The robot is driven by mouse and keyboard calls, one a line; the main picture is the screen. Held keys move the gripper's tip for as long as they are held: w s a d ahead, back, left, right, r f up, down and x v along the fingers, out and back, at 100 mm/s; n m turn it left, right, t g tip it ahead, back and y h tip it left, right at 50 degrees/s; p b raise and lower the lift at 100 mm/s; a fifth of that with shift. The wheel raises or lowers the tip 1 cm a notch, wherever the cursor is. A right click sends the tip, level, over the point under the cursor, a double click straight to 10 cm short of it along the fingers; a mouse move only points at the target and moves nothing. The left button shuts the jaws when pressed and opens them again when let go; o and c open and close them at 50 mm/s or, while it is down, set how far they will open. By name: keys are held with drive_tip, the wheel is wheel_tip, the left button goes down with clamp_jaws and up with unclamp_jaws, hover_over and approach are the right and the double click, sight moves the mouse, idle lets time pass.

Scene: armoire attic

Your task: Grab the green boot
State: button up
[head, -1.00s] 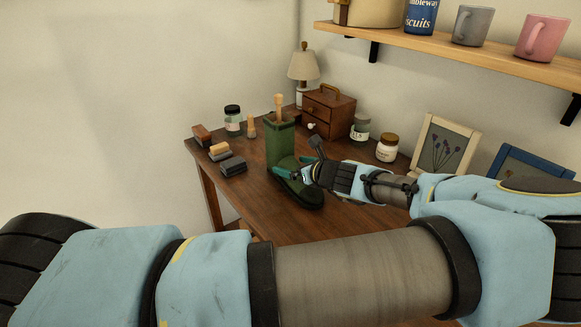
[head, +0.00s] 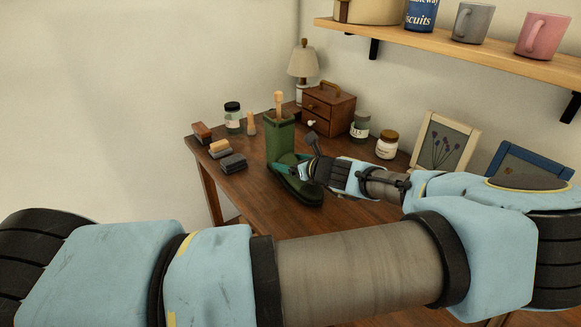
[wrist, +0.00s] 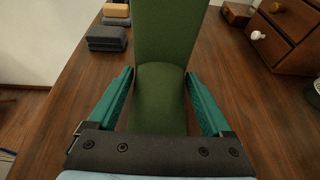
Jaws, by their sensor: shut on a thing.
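The green boot (head: 280,142) stands upright on the brown wooden desk (head: 255,192), its toe pointing toward the front right. A wooden handle sticks up at its top opening. My gripper (head: 303,170) reaches in from the right at the boot's foot and is shut on it. In the wrist view, the teal fingers of my gripper (wrist: 159,72) lie on either side of the foot of the boot (wrist: 168,35), below the shaft. The sole and the top of the shaft are out of sight there.
Dark and tan blocks (head: 233,163) and a jar (head: 232,116) stand left of the boot. A small drawer box (head: 325,112), a lamp (head: 303,65), jars (head: 386,145) and picture frames (head: 442,143) stand behind and right. A shelf with mugs (head: 473,23) overhangs the right.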

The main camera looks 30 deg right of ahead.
drive_tip(key=c, duration=0.4)
drive_tip(key=shift+r, duration=0.1)
clamp_jaws()
